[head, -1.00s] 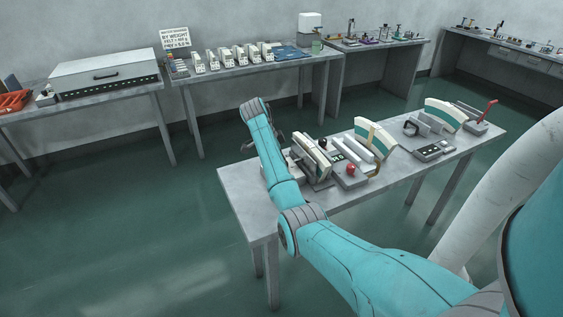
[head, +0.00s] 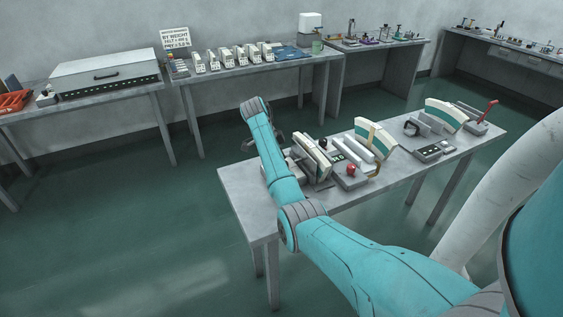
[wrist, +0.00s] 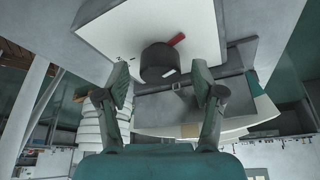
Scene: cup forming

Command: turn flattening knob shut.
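The flattening knob, a dark round cylinder (wrist: 159,62) with a white mark, stands out from a pale panel (wrist: 120,28) in the wrist view. A red pointer or mark (wrist: 177,39) shows on the panel beside the knob. My gripper (wrist: 161,76) is open, with one finger on each side of the knob and a visible gap on both sides. Its fingertips are close to the knob; I cannot tell how far they overlap it in depth. In the head view my gripper (head: 271,141) is mostly hidden behind my arm, at the left end of the machine table. The knob is hidden there.
The grey table (head: 240,195) carries presses with cream and green curved parts (head: 375,137), a red-ball control (head: 351,169) and a red lever (head: 489,108). Other benches line the back wall. The floor to the left is clear.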

